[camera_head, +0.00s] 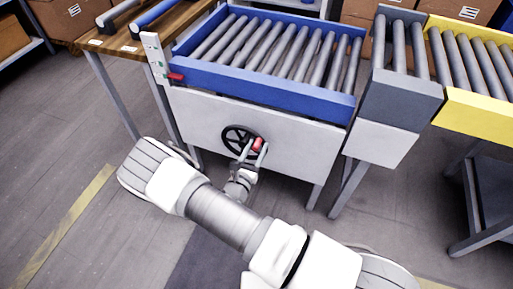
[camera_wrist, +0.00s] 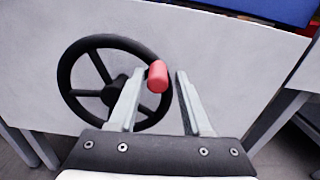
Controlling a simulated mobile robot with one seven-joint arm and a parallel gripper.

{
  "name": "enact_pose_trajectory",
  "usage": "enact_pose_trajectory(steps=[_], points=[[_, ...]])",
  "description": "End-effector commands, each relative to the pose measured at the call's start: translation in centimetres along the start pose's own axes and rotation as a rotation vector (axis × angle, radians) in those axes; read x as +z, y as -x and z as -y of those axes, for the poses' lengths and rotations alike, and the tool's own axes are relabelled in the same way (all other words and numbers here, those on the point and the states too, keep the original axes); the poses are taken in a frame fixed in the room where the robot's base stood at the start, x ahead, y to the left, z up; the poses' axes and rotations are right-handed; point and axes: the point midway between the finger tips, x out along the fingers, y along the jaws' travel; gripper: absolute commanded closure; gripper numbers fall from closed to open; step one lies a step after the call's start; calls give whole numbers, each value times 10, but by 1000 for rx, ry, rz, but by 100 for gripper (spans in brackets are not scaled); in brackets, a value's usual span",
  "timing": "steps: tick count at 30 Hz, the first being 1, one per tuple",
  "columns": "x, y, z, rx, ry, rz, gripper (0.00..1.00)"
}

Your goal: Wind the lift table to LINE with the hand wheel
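The lift table has a blue frame (camera_head: 265,84) with grey rollers above a white front panel (camera_head: 205,112). Its black hand wheel (camera_head: 225,133) is on this panel; in the wrist view the wheel (camera_wrist: 68,70) shows left of centre. The wheel's red knob (camera_head: 258,144) sits at its right side; in the wrist view the knob (camera_wrist: 157,77) lies between my fingertips. My gripper (camera_wrist: 160,74) is open around the knob, with a clear gap on the right side. A white scale (camera_head: 152,50) stands at the table's left corner, with a red pointer (camera_head: 175,76) near its lower end. Its lettering is unreadable.
A grey roller section (camera_head: 400,95) and a yellow roller conveyor (camera_head: 480,112) stand to the right. A wooden bench (camera_head: 125,45) with a blue and a black-grey bar stands at the left. Cardboard boxes are behind. Floor in front is clear.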

Motion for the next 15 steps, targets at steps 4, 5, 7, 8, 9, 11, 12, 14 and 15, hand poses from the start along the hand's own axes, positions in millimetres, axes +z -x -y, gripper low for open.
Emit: enact_pose_trajectory(steps=[4,5,7,8,9,11,12,14,15], points=[[0,0,0,0,0,0,81],[0,0,0,0,0,0,86],[0,0,0,-1,0,0,99],[0,0,1,-2,1,0,100],[0,0,1,-2,1,0,100],[0,0,1,-3,1,0,100],[0,0,2,-3,1,0,100],[0,0,2,-4,2,0,100],[0,0,2,-4,2,0,100]])
